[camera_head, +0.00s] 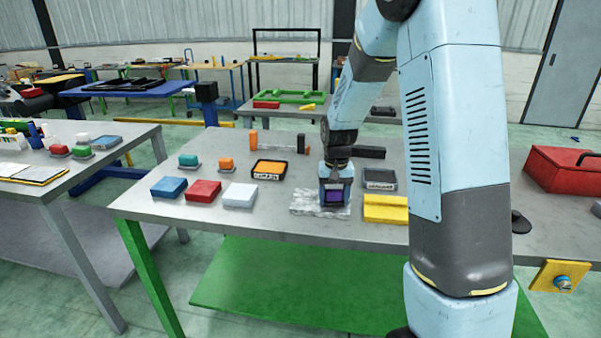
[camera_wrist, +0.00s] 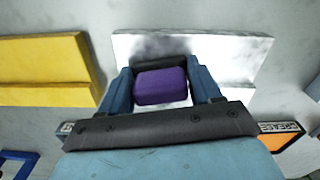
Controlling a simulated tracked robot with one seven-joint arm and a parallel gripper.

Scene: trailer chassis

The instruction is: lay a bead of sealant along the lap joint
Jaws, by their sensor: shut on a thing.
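My gripper (camera_head: 335,184) is shut on a purple block (camera_head: 334,197), which also shows between the fingers (camera_wrist: 162,85) in the wrist view. It is over a pale, shiny metal plate (camera_head: 305,205) on the grey workbench. The plate also shows in the wrist view (camera_wrist: 235,62), with an edge line running across it that looks like the lap joint. Whether the purple block touches the plate cannot be told, and the gripper hides the plate's middle. No bead of sealant can be made out on the visible parts.
A yellow stepped block (camera_head: 385,209) stands close right of the plate. An orange-filled tray (camera_head: 269,169) and a grey tray (camera_head: 380,179) lie behind. Blue (camera_head: 169,187), red (camera_head: 203,190) and white (camera_head: 240,194) blocks lie left. A red toolbox (camera_head: 565,170) is at right.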

